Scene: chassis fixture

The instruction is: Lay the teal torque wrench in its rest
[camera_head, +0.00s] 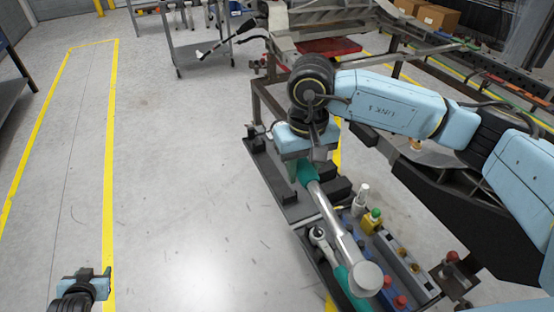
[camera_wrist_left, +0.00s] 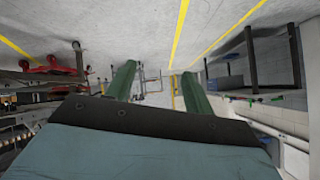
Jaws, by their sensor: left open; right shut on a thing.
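The torque wrench has a teal grip (camera_head: 307,172) and a silver shaft (camera_head: 333,215) that ends in a large round head low in the head view. My right gripper (camera_head: 308,158) is shut on the teal grip, at the wrench's far end. A dark plate with black blocks (camera_head: 268,180) lies under and left of the wrench. It looks like the rest, and my right arm and the wrench hide part of it. My left gripper (camera_head: 96,282) is at the lower left, far from the wrench. In the left wrist view its two green fingers (camera_wrist_left: 157,82) are apart with nothing between them.
A second tool, a ratchet (camera_head: 319,238) with a teal handle, lies beside the wrench's shaft. A blue tray (camera_head: 354,230) with red knobs, a white bottle (camera_head: 360,197) and a yellow bottle (camera_head: 371,221) are close right. Open floor (camera_head: 180,170) lies left.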

